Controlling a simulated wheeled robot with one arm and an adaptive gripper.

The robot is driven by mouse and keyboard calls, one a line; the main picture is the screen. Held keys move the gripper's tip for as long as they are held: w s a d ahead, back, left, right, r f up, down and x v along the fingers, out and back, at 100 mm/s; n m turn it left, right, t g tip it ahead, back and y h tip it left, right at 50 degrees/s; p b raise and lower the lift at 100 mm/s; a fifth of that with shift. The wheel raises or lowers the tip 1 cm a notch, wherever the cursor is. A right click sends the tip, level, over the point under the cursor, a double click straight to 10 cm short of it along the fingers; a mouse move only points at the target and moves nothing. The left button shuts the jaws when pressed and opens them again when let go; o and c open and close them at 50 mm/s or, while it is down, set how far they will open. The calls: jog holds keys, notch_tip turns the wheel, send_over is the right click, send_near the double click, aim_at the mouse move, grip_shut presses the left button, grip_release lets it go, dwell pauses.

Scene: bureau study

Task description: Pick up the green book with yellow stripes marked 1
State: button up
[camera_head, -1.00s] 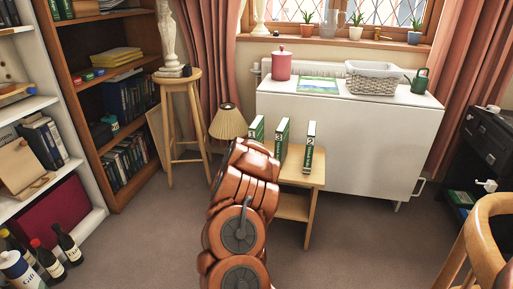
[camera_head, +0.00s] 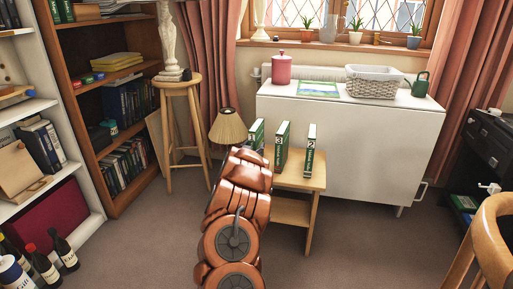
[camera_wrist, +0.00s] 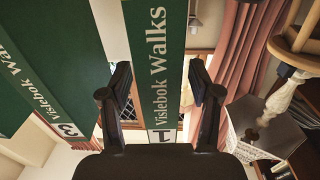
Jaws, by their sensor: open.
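The green book marked 1 (camera_wrist: 166,60) fills the middle of the wrist view, its spine lettered in white with a pale label bearing the number. No yellow stripes are clear on it. My gripper (camera_wrist: 160,76) is open, with one finger on each side of this spine; I cannot tell whether either touches. In the head view, a green book (camera_head: 256,134) at the left of the row is partly hidden by my arm and shows no readable number. My gripper is hidden there behind my arm.
The green book marked 3 (camera_head: 282,146) stands close by, also in the wrist view (camera_wrist: 40,80). The book marked 2 (camera_head: 310,150) stands right, on the same small wooden table (camera_head: 300,182). A lamp (camera_head: 227,127) is left of them; a white cabinet (camera_head: 370,150) stands behind.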

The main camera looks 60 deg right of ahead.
jog(key=shift+w+d, duration=0.25)
jog(key=shift+d, duration=0.45)
grip_shut()
dwell(0.3)
